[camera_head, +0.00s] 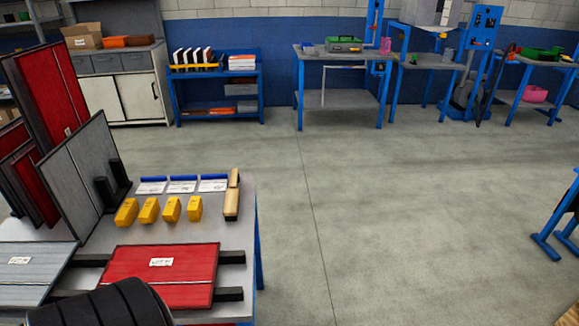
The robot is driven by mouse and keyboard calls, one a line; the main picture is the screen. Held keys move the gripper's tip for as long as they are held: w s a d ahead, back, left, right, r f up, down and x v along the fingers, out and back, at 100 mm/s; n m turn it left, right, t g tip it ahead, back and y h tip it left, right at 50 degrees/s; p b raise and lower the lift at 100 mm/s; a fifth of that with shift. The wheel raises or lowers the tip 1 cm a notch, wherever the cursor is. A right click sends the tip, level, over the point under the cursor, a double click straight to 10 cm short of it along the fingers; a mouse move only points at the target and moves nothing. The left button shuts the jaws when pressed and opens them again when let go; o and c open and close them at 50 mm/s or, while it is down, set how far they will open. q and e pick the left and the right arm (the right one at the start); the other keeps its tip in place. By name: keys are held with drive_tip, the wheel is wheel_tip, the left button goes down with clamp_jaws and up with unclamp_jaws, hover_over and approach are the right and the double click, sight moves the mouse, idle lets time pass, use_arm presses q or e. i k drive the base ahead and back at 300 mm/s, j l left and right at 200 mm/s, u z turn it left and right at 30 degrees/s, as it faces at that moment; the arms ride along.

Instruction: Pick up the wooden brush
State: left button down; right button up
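The wooden brush (231,204) appears to be the light wooden piece at the right edge of the near table, with a narrower end toward the back and a dark side. It lies to the right of a row of yellow pieces. Neither of my grippers shows in the head view. A black ribbed rounded part, which looks like my own arm, covers the bottom left corner and hides part of the table front.
The near table (215,228) also holds several yellow pieces (172,209), blue-edged cards (182,186), a red panel (160,275) on dark bars and a grey panel (30,272). Upright panels (80,175) stand at left. The floor (400,220) to the right is clear.

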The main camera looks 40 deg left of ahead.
sight(233, 193)
drive_tip(key=i+l, duration=0.15)
drive_tip(key=i, duration=0.85)
